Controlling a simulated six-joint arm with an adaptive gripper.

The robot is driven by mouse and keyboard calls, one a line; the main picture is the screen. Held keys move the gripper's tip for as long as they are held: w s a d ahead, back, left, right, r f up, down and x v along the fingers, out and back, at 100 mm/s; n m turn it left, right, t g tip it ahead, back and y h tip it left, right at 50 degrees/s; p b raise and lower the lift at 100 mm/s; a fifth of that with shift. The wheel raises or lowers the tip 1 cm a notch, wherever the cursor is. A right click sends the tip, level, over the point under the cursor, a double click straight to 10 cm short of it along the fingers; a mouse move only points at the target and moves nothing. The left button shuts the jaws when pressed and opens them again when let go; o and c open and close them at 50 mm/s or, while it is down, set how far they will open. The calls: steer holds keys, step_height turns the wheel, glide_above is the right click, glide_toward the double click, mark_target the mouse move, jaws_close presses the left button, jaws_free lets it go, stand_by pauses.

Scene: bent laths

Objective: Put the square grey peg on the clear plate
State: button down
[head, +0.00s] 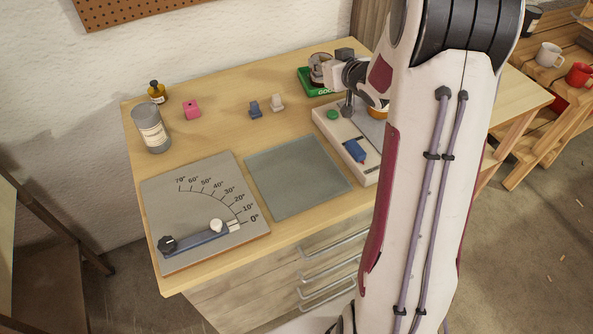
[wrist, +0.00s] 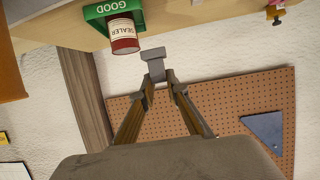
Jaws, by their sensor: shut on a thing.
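In the wrist view my gripper (wrist: 161,83) is shut on a grey peg (wrist: 153,55), gripping its narrow stem. The peg's wider square head sticks out past the fingertips, with the wall and pegboard behind it. In the head view my arm stands at the right and my wrist is near the back right of the bench; which small grey part there is the peg, I cannot tell. The clear plate (head: 298,177) lies flat in the middle of the bench, bare, greenish-grey, well apart from my gripper.
Blue-grey (head: 255,110) and cream pegs (head: 277,103) stand behind. A green GOOD tray (wrist: 97,12) bears a sealer can (wrist: 123,35).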

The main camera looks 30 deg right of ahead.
steer(key=s+a+f+n+g+y, duration=0.2)
steer(key=s+a+n+g+y, duration=0.2)
steer(key=s+a+n+y, duration=0.5)
steer(key=s+a+y, duration=0.1)
steer(key=s+a, duration=0.4)
steer(key=s, duration=0.3)
steer(key=shift+s+a+n, duration=0.15)
steer(key=shift+a+n, duration=0.15)
steer(key=shift+a, duration=0.05)
steer(key=shift+f, duration=0.25)
glide_above(299, 172)
steer(key=shift+f, duration=2.8)
steer(key=shift+f, duration=2.1)
steer(key=shift+f, duration=0.15)
